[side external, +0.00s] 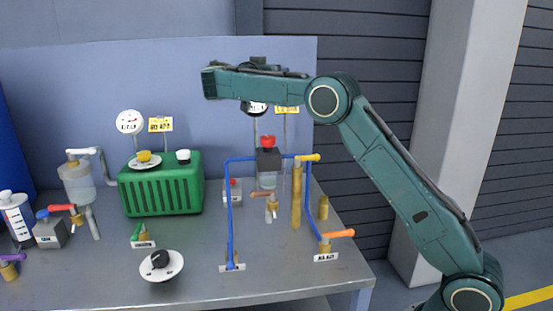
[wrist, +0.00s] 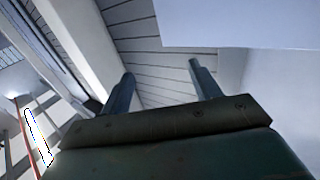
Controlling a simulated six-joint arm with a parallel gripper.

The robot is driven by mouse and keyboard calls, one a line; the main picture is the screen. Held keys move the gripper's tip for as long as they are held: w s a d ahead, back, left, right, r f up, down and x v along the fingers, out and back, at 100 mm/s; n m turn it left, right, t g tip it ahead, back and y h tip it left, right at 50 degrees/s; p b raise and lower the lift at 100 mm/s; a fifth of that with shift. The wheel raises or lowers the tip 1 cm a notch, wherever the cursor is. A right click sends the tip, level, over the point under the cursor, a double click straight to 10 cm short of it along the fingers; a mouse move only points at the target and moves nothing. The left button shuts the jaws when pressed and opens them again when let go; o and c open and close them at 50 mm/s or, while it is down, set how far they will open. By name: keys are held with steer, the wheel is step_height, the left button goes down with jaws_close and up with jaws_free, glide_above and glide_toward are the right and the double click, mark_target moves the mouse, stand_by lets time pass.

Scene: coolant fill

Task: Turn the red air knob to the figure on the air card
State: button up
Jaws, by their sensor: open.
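The red air knob (side external: 267,141) sits on top of a dark block above a small clear cup on the bench, right of centre in the side view. A yellow card (side external: 288,109) stands behind it, partly hidden by my arm; its figure is too small to read. Another yellow card (side external: 160,124) stands behind the green box, also unreadable; I cannot tell which is the air card. My gripper (side external: 208,83) is up left of the knob, well above the bench and apart from it. In the wrist view its two fingers (wrist: 161,70) are spread, with nothing between them.
A gauge (side external: 256,108) behind the knob is partly covered by my arm. Blue pipe (side external: 229,205) runs in front of and beside the knob's block. The green box (side external: 160,190), a black dial (side external: 160,260) and several coloured valves stand around. The front right bench top is mostly clear.

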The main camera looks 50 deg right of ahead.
steer(key=shift+r, duration=0.1)
steer(key=d+r+n+t+y, duration=0.4)
steer(key=d+r+n+t, duration=0.3)
steer(key=r+n+t, duration=0.15)
steer(key=s+a+f+n+t+y, duration=0.45)
steer(key=s+a+y, duration=0.55)
steer(key=s+a, duration=0.25)
glide_toward(268, 141)
steer(key=shift+s+d+f+t, duration=0.15)
steer(key=shift+s+d+t, duration=0.05)
steer(key=shift+d, duration=0.2)
steer(key=shift+s+d+f+t, duration=0.15)
steer(key=shift+s+d+t, duration=0.05)
steer(key=shift+d, duration=0.2)
stand_by(0.6)
steer(key=shift+w, duration=0.15)
steer(key=shift+x, duration=6.75)
